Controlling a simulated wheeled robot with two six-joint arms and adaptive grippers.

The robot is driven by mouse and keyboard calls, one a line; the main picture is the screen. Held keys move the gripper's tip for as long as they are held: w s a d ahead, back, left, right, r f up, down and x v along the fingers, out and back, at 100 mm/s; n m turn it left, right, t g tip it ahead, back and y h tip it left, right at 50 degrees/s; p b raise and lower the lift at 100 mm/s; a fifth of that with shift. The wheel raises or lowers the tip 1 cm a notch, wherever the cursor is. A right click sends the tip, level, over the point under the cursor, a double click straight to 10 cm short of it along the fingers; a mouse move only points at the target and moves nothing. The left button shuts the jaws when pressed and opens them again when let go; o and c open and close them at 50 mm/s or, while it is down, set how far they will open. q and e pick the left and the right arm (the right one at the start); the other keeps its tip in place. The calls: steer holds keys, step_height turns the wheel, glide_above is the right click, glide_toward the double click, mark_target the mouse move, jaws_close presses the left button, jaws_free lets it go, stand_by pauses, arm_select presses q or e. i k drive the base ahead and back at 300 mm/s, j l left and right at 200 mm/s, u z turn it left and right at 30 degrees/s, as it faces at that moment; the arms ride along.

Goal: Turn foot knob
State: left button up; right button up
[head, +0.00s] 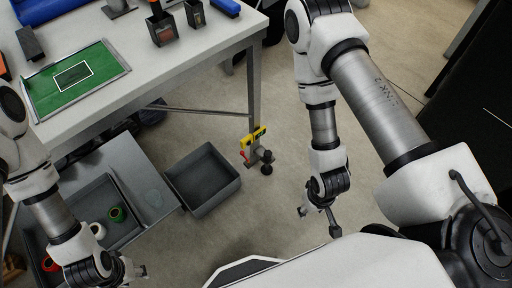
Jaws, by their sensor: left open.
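Dark round knobs (267,156) show at the foot of the table leg, low near the floor, beside a yellow bracket (253,138) and a small red handle (244,157). I cannot tell which dark part is the foot knob. My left gripper (137,271) is open at the bottom left, beside the grey tray and well away from the knobs. My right gripper (318,217) hangs to the right of and nearer than the knobs, apart from them; its jaws are too unclear to judge.
The white table (165,65) carries a green board (75,77) and dark holders (162,28). An empty grey bin (202,178) stands left of the knobs. A grey tray (75,252) holds green, white and red rolls. Floor right of the knobs is clear.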

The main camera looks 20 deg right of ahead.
mark_target(268, 155)
steer(key=z, duration=0.8)
